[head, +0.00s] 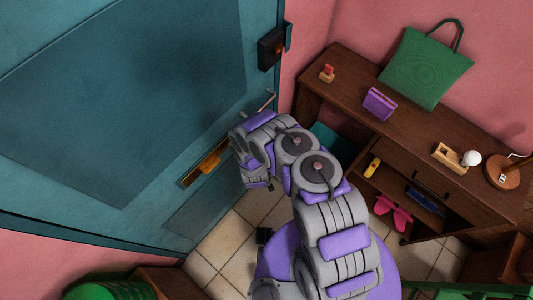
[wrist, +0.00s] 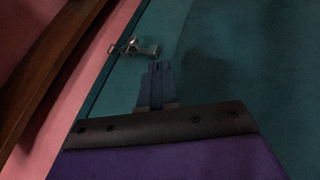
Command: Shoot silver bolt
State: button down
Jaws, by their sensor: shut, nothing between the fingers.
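The silver bolt (wrist: 133,47) is a small metal fitting near the edge of the teal door (wrist: 225,75) in the wrist view. A thin, pale metal piece (head: 265,100), probably the bolt, shows on the door above my arm in the head view. My gripper (wrist: 158,66) is shut and empty. In the wrist view its fingertips are just below and to the right of the bolt; I see a gap between them in the picture and cannot judge the depth. In the head view my arm hides the fingers.
A dark lock box (head: 270,48) sits higher on the door edge, and a brass plate (head: 205,162) lower left. A wooden shelf unit (head: 340,62) on the right holds a green bag (head: 425,65), a purple box (head: 379,103) and a lamp (head: 502,172). Tiled floor (head: 222,242) lies below.

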dwell(0.3)
jog(key=w+d+f+b, duration=0.2)
jog(key=w+f+b, duration=0.1)
jog(key=w+f, duration=0.5)
jog(key=shift+w+d+b, duration=0.2)
jog(key=shift+w+b, duration=0.2)
jog(key=shift+w, duration=0.25)
jog(key=shift+w, duration=0.1)
